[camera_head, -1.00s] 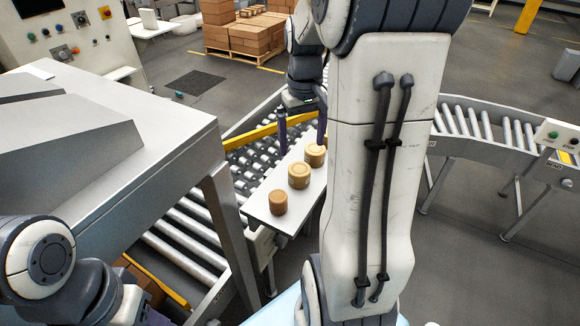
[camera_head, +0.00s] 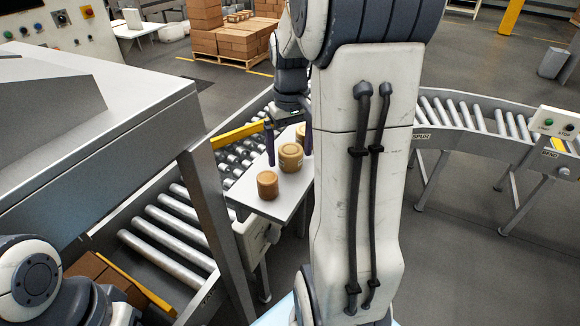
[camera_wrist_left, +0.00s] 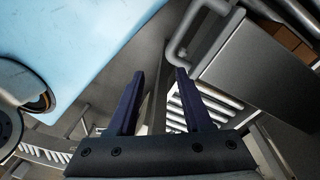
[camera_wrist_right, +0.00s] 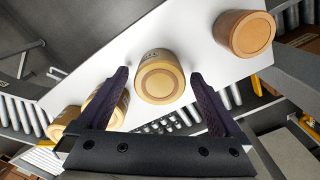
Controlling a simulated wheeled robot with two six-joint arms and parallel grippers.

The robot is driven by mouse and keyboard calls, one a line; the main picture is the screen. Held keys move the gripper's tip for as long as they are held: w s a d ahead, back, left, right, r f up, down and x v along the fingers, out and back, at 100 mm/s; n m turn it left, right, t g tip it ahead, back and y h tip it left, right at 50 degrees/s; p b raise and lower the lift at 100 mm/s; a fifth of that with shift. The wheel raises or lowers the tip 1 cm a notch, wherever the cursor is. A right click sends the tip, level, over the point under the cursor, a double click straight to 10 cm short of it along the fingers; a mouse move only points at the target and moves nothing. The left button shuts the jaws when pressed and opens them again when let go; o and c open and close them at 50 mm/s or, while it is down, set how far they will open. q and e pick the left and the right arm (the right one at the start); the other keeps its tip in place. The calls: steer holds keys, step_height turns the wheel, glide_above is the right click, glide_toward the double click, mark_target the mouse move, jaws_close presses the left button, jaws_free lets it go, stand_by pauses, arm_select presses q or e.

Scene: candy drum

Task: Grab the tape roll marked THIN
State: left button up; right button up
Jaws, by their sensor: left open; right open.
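Several tan tape rolls stand in a row on a white board. In the head view I see a near roll (camera_head: 267,186), a middle roll (camera_head: 290,158) and a far roll (camera_head: 301,132) partly hidden by my arm. My right gripper (camera_head: 289,152) is open, fingers down, around or just above the middle roll. In the right wrist view a roll (camera_wrist_right: 160,78) lies between the open fingertips (camera_wrist_right: 158,76). Another roll (camera_wrist_right: 245,34) is at upper right, and two more are at lower left. Side labels are too small to read. My left gripper (camera_wrist_left: 160,74) is open and empty.
The white board (camera_head: 248,198) lies by a roller conveyor (camera_head: 165,235). A grey metal cabinet (camera_head: 150,110) stands at left. A curved conveyor (camera_head: 470,125) is at right. A yellow rail (camera_head: 238,134) runs behind the board. Stacked boxes (camera_head: 228,38) stand far back.

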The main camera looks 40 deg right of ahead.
steer(key=shift+f, duration=0.3)
steer(key=c, duration=1.5)
steer(key=shift+o, duration=0.2)
steer(key=shift+r, duration=0.1)
